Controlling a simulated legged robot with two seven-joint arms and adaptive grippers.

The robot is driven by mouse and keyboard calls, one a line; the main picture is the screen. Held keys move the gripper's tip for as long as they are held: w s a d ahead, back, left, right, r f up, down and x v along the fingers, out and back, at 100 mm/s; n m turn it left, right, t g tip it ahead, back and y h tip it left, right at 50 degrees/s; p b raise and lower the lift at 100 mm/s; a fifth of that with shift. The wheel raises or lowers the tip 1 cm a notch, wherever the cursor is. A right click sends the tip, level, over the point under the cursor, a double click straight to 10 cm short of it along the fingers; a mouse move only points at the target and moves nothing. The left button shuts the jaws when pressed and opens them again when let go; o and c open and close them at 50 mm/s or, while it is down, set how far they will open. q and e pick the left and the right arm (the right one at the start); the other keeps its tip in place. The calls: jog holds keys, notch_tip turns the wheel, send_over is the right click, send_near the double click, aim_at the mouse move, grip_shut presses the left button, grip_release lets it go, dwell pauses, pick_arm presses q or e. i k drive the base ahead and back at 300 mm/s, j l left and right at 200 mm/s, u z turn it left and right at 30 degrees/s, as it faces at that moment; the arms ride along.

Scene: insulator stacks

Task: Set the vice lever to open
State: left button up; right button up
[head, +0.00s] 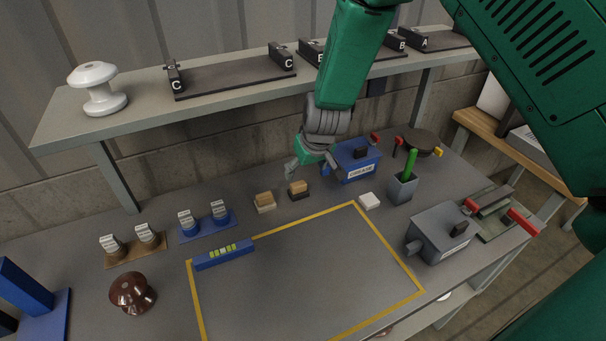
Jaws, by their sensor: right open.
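A grey vice-like block (437,232) with a label and a dark knob on top stands at the right of the bench. A red lever (522,221) sticks out beside it at the bench's right edge. A similar blue block (356,162) with a label stands farther back, with a small red-tipped handle behind it. I cannot read the labels or tell which lever position is open. My right gripper (308,169) is open and empty, just left of the blue block and above the small brushes. It is well away from the red lever. My left gripper is out of view.
A shelf (230,90) runs behind, above the bench. The yellow-outlined area (310,280) is mostly clear.

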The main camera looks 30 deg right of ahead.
aim_at(513, 215)
jog(key=k, duration=1)
